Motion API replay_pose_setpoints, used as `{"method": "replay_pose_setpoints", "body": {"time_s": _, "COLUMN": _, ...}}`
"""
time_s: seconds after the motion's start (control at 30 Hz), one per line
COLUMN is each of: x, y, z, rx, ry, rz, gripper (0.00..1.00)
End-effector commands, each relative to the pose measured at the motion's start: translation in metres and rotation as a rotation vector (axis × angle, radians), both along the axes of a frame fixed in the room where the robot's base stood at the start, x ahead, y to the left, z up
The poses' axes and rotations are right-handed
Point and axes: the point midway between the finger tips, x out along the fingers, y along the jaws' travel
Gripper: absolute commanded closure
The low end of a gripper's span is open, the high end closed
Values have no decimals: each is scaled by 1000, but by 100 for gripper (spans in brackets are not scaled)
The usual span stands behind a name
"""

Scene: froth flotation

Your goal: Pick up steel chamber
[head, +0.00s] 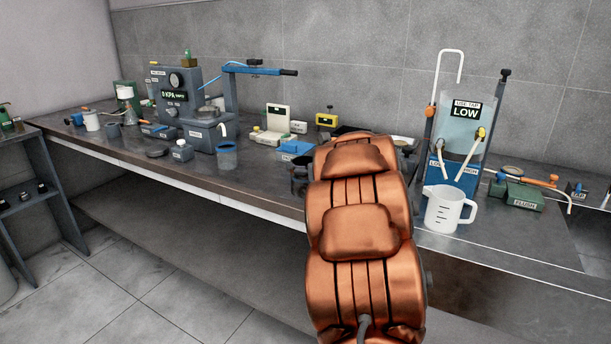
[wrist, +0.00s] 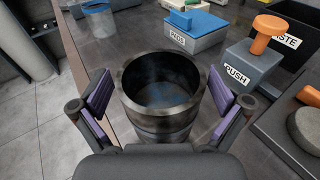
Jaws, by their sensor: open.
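The steel chamber (wrist: 160,112) is a dark grey, open-topped cylinder standing upright in the middle of the wrist view. Its inside looks worn, with a bluish tint at the bottom. My gripper (wrist: 160,100) is open, with one purple-padded finger on each side of the chamber. Gaps show between the pads and the chamber wall, the right one narrower. The chamber's lower part is partly hidden by my gripper's body. In the head view my copper-coloured arm hides most of this spot.
A blue PADS box (wrist: 196,34) lies beyond the chamber. A grey PUSH block (wrist: 247,72) with an orange knob stands to the right. A measuring jug (head: 447,208) stands right of my arm. The bench edge (wrist: 85,60) runs close on the left.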

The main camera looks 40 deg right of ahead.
Motion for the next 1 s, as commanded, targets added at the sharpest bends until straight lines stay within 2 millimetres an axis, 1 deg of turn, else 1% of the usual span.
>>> {"method": "replay_pose_setpoints", "body": {"time_s": 0.1, "x": 6, "y": -2, "z": -2, "rx": 0, "ry": 2, "rz": -1, "gripper": 0}}
{"method": "replay_pose_setpoints", "body": {"time_s": 0.33, "x": 6, "y": -3, "z": -1, "rx": -1, "ry": 1, "rz": -2, "gripper": 1}}
{"method": "replay_pose_setpoints", "body": {"time_s": 1.0, "x": 6, "y": -3, "z": -1, "rx": -1, "ry": 0, "rz": -2, "gripper": 71}}
